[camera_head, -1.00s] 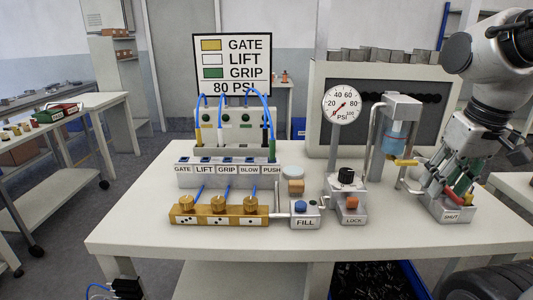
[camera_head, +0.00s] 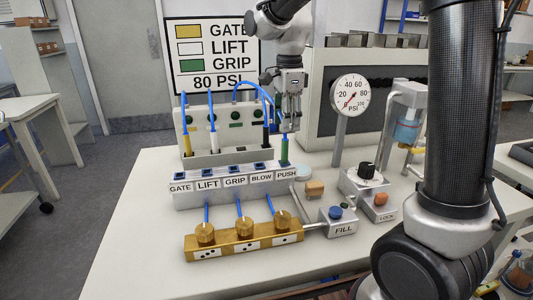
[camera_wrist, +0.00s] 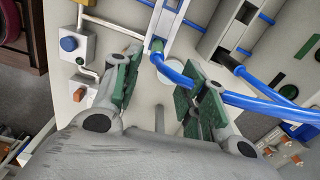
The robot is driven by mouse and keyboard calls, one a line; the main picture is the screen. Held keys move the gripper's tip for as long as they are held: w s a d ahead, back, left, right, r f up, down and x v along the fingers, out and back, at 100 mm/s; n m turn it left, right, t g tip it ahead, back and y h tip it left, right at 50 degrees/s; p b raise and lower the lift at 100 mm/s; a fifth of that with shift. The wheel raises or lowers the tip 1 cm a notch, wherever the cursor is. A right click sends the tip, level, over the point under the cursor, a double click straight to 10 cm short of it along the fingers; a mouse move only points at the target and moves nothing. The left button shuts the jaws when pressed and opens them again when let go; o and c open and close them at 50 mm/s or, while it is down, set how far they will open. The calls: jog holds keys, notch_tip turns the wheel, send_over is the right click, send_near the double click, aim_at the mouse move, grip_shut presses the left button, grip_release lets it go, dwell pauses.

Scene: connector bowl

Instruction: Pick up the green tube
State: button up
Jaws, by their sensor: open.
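The green tube (camera_head: 284,149) is a green tip on a blue hose. It stands upright at the right end of the grey connector rack (camera_head: 190,163), above the PUSH label. My gripper (camera_head: 289,127) points down from above it, with its fingers close to the tube's upper end. In the wrist view, my gripper (camera_wrist: 162,65) is open with green-lined fingers apart. The blue hose (camera_wrist: 175,75) runs between them, and the small green end (camera_wrist: 157,46) shows beyond the fingertips. In the head view, I cannot tell whether a finger touches the hose.
Blue hoses loop to the panel (camera_head: 176,115) behind. A gauge (camera_head: 350,94), FILL box (camera_head: 338,224) and brass block (camera_head: 250,242) are nearby. The table front left is clear.

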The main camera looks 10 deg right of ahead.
aim_at(285, 139)
jog(key=shift+r+m, duration=0.1)
jog(key=shift+m, duration=0.7)
jog(key=shift+s+m, duration=0.1)
jog(key=shift+m, duration=0.9)
jog(key=shift+f, duration=0.35)
jog(key=f, duration=0.7)
jog(key=shift+s+a+f, duration=0.1)
jog(key=shift+s+a, duration=0.05)
jog(key=shift+a, duration=0.05)
grip_shut()
